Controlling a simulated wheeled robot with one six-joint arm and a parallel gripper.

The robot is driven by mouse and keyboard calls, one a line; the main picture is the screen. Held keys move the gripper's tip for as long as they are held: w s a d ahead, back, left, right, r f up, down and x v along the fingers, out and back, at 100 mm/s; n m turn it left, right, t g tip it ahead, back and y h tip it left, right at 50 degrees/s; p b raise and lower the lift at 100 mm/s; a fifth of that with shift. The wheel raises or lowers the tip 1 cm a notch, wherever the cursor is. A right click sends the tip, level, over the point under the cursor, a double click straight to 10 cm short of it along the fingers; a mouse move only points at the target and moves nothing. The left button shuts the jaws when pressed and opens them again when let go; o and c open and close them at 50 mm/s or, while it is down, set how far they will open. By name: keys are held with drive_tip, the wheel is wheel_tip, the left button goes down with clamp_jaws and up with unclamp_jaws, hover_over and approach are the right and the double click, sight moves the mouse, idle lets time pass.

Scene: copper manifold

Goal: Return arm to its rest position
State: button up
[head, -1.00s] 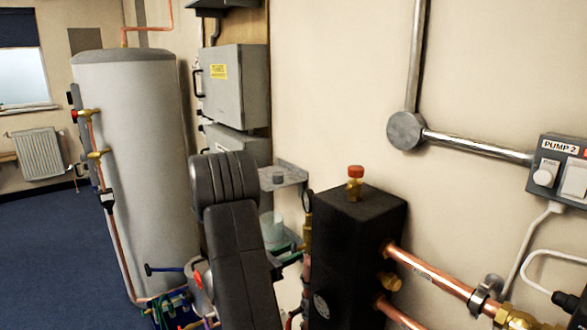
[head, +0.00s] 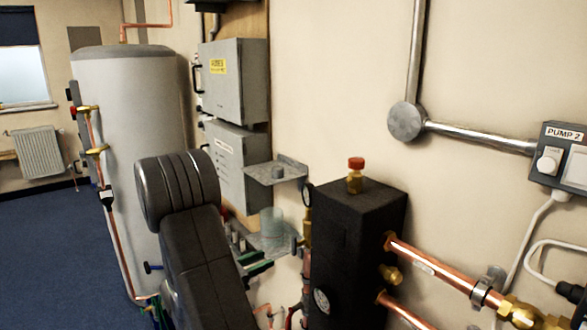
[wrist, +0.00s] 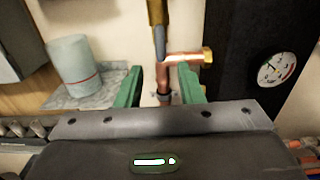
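My gripper (wrist: 161,84) shows in the wrist view as two green fingers standing apart, with nothing held between them. A copper pipe (wrist: 164,82) with a brass end shows in the gap, seemingly behind the fingers; I cannot tell the distance. In the head view my dark arm rises at centre left, bent at a ribbed joint. The green fingers (head: 255,264) show there just right of my arm, left of the black block (head: 355,250). Part of my gripper is hidden behind my arm.
A grey shelf bracket (head: 276,172) and a pale cylinder (head: 271,221) on a lower shelf lie close behind my arm. Copper pipes (head: 440,270) run right from the block. A tall grey tank (head: 130,130) stands left. Blue floor (head: 45,240) is clear at far left.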

sight(291, 248)
drive_tip(key=p+x, duration=0.2)
drive_tip(key=x, duration=0.8)
drive_tip(key=shift+w+d+r, duration=0.1)
drive_tip(key=shift+w+d, duration=0.1)
drive_tip(key=shift+d, duration=0.15)
drive_tip(key=shift+w+d+f+m, duration=0.2)
drive_tip(key=shift+m, duration=0.1)
drive_tip(key=shift+s+a+m+b, duration=0.1)
drive_tip(key=shift+m+b, duration=0.4)
drive_tip(key=shift+m, duration=0.3)
drive_tip(key=m, duration=0.5)
drive_tip(key=shift+r, duration=0.1)
drive_tip(key=b+v, duration=0.2)
drive_tip(key=v, duration=0.6)
drive_tip(key=shift+s, duration=0.1)
